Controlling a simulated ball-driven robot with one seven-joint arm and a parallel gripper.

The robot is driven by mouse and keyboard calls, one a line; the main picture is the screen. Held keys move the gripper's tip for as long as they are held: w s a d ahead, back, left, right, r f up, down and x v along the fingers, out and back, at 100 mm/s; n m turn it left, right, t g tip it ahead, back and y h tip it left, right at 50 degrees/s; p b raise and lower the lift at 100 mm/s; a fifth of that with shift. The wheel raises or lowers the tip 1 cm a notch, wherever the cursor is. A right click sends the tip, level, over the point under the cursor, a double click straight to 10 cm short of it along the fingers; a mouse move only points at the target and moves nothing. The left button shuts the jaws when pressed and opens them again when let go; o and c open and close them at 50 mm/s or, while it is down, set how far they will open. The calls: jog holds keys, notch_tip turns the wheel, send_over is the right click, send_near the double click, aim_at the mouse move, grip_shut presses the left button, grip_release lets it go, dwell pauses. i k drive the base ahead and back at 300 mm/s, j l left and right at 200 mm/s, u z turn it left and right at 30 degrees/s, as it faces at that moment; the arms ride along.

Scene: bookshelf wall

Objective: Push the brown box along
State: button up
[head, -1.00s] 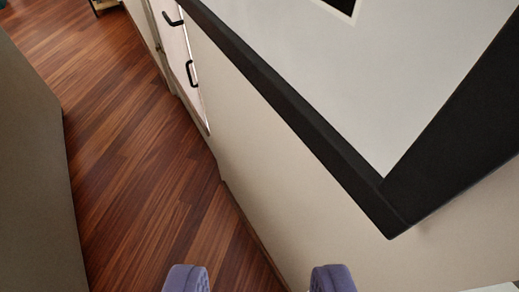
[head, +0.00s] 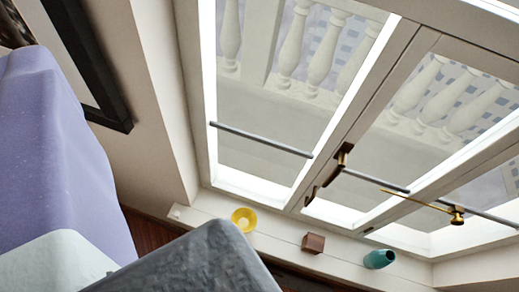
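The brown box (head: 313,243) is a small block on the white window sill, in the lower middle of the head view. It sits between a yellow bowl (head: 244,219) on its left and a teal vessel (head: 379,259) on its right, apart from both. I cannot make out my gripper's fingertips in the current view. Nothing is seen touching the box.
A white-framed window (head: 365,120) with several panes, handles and bars rises behind the sill (head: 345,252). A black frame (head: 103,75) hangs on the left wall. Large lavender, white and grey shapes fill the lower left, possibly mine, and block the view there.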

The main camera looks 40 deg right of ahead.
aim_at(312, 243)
jog(key=k+l+z, duration=0.1)
jog(key=k+l, duration=0.25)
jog(key=k+l+z, duration=0.1)
jog(key=k+l, duration=0.2)
jog(key=l, duration=0.25)
jog(key=k+l+z, duration=0.1)
jog(key=k+z, duration=0.4)
jog(key=k+l, duration=0.05)
jog(key=k, duration=0.05)
